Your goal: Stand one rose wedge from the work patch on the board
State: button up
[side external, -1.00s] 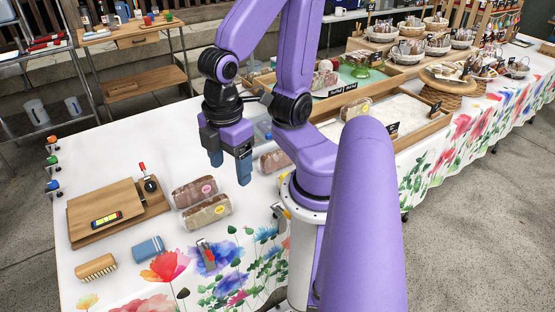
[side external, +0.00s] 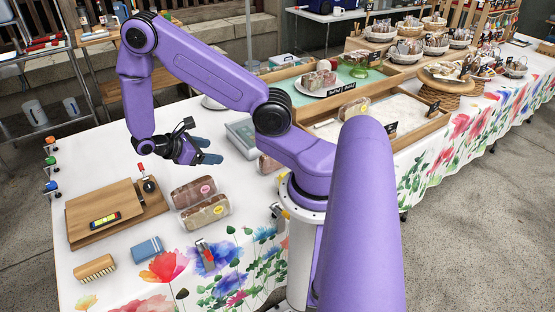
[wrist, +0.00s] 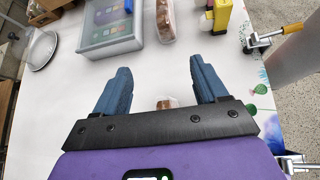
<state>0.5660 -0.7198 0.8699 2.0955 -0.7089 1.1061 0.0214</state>
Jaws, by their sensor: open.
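The wooden board (side external: 88,215) lies at the left of the table, with a smaller wooden piece and a yellow-and-black level-like tool (side external: 106,219) on it. I cannot pick out a rose wedge or the work patch for certain in either view. My gripper (side external: 212,151) is open and empty, turned sideways above the table, behind the wrapped loaves. Its two blue fingers are well apart in the wrist view (wrist: 160,86). A wrapped item (wrist: 166,103) shows partly between them, low in the picture and mostly hidden by the gripper body.
Two wrapped loaves (side external: 193,191) (side external: 206,212) lie right of the board. A brush (side external: 96,267) and blue block (side external: 147,248) lie in front. A lidded clear box (wrist: 112,25) and a plate (wrist: 41,49) stand beyond my gripper. Wooden trays (side external: 400,125) are at the right.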

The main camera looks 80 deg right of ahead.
aim_at(266, 165)
jog(key=s+d+f+g, duration=0.1)
jog(key=s+d+f, duration=0.2)
jog(key=d, duration=0.1)
jog(key=s+d+f+g, duration=0.1)
jog(key=s+d+f, duration=0.3)
jog(key=d, duration=0.1)
jog(key=s+d+f, duration=0.3)
jog(key=s+d, duration=0.1)
jog(key=d, duration=0.1)
jog(key=shift+s+f+g+h, duration=0.15)
jog(key=shift+s+g+h, duration=0.15)
jog(key=shift+g, duration=0.1)
jog(key=shift+f+x, duration=0.1)
jog(key=shift+x, duration=1.35)
jog(key=shift+f+x, duration=0.15)
jog(key=shift+x, duration=1.35)
jog(key=shift+w, duration=0.2)
jog(key=c, duration=0.7)
